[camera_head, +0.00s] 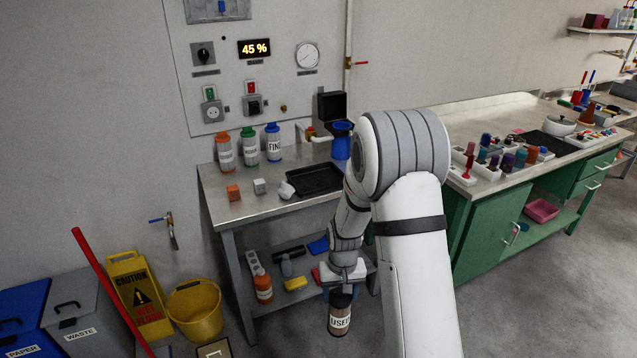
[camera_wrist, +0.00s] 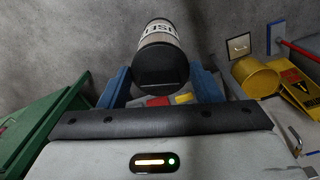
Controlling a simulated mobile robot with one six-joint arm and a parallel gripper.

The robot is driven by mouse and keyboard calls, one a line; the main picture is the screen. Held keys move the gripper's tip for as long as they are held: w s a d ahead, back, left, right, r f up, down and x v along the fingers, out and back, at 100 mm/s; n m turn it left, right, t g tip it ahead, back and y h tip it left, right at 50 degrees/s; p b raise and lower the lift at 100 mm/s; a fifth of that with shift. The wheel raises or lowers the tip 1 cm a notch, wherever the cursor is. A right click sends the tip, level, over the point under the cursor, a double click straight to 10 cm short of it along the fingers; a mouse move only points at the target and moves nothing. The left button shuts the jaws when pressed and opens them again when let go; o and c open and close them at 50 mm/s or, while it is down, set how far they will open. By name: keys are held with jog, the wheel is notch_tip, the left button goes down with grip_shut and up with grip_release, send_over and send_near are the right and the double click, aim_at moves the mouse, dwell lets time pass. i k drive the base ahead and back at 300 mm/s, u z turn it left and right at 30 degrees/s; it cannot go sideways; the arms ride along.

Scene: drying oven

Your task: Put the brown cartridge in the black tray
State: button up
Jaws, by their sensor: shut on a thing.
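The brown cartridge (camera_head: 340,314), with a dark cap and a white label reading "USED", hangs below my gripper (camera_head: 342,284) in the head view. It is in front of the steel table, below the tabletop's height. In the wrist view the cartridge (camera_wrist: 162,52) sits between the two blue fingers of my gripper (camera_wrist: 163,82), which is shut on it. The black tray (camera_head: 300,180) lies on the steel tabletop, and its right end is partly hidden by my arm. The part of it that shows looks empty.
Three labelled bottles (camera_head: 248,146) stand behind the tray. An orange block (camera_head: 233,192), a grey block (camera_head: 259,186) and a white cup (camera_head: 286,189) stand left of it. A lower shelf holds several items. A yellow bucket (camera_head: 196,312) and caution sign (camera_head: 138,295) stand left on the floor.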

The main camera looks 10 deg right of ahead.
aim_at(317, 182)
jog(key=u, duration=0.05)
jog(key=i, duration=0.85)
